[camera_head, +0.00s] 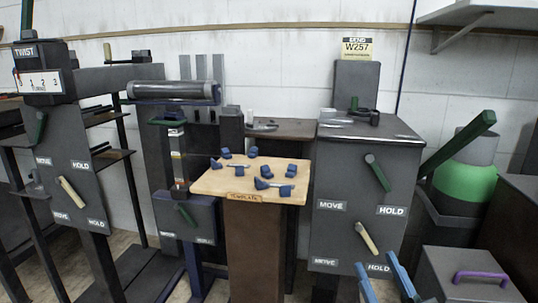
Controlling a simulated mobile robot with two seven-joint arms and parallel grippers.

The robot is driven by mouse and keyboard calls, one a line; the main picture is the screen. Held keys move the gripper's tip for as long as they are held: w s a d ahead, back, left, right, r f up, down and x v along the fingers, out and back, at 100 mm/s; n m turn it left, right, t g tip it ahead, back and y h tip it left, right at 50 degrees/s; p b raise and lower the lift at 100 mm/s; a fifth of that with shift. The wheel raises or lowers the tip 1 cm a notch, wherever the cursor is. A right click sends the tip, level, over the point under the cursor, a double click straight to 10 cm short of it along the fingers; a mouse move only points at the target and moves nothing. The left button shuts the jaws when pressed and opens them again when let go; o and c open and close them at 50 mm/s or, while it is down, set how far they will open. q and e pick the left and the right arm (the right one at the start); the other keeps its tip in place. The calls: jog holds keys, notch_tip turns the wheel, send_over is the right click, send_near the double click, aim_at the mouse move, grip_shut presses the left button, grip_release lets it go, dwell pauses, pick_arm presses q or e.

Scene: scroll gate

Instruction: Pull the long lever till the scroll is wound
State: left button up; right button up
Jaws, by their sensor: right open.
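A long dark green lever (458,143) slants up to the right in front of a green and grey drum (467,172), at the right. A grey horizontal roller (173,90) sits on a stand at the upper left; it may be the scroll, but how far it is wound cannot be told. My right gripper (376,262) shows at the bottom edge as two blue fingers, spread apart with nothing between them. It is below and left of the long lever, apart from it in the picture, in front of the right panel's lower part. My left gripper is not in view.
A dark cabinet (335,185) with MOVE and HOLD labels carries a short green lever (378,172) and a beige lever (366,238). A wooden-topped stand (215,184) holds several blue pieces. A grey box with a purple handle (480,276) stands at lower right.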

jog(key=s+a+f+g+y+p, duration=0.2)
jog(key=s+a+g, duration=0.3)
jog(key=s+a, duration=0.55)
pick_arm(q)
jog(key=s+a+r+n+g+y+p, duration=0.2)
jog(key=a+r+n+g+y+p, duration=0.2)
jog(key=p, duration=3.3)
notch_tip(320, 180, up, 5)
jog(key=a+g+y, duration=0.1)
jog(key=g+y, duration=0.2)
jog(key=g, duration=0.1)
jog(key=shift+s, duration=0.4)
pick_arm(e)
jog(key=s+d+r+m+g+h, duration=0.2)
jog(key=d+r+g+h, duration=0.3)
jog(key=r, duration=0.5)
jog(key=d+m+g, duration=0.1)
jog(key=g, duration=0.1)
jog(key=shift+d+g+h, duration=0.3)
jog(key=shift+g+h, duration=0.1)
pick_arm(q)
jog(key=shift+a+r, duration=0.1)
pick_arm(e)
jog(key=shift+r, duration=0.15)
